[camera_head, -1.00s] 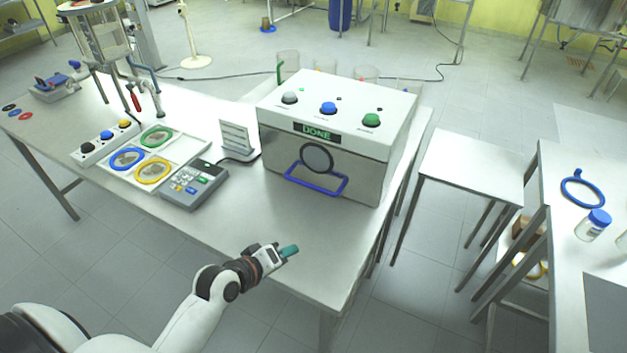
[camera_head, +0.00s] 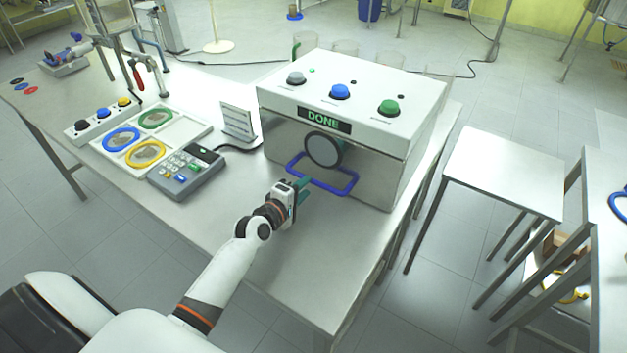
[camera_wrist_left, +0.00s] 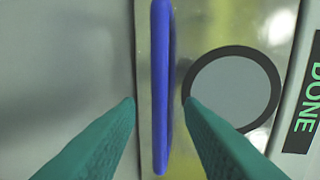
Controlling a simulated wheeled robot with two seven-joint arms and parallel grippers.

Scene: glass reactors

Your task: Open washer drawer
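The washer (camera_head: 345,120) is a white-topped metal box on the table, with a lit DONE display (camera_head: 323,119) and a round window (camera_head: 323,150) on its front. Its blue drawer handle (camera_head: 335,189) sticks out at the lower front. My left gripper (camera_head: 303,188) is at the left part of this handle in the head view. In the left wrist view the blue handle bar (camera_wrist_left: 161,90) runs between the two green fingertips (camera_wrist_left: 162,103), which are apart, with gaps on both sides. My right gripper is not in view.
A keypad device (camera_head: 187,172), a tray with coloured rings (camera_head: 185,142) and a small sign stand left of the washer. Clear glass beakers stand behind it. The table's front area is bare. A small side table (camera_head: 505,175) stands to the right.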

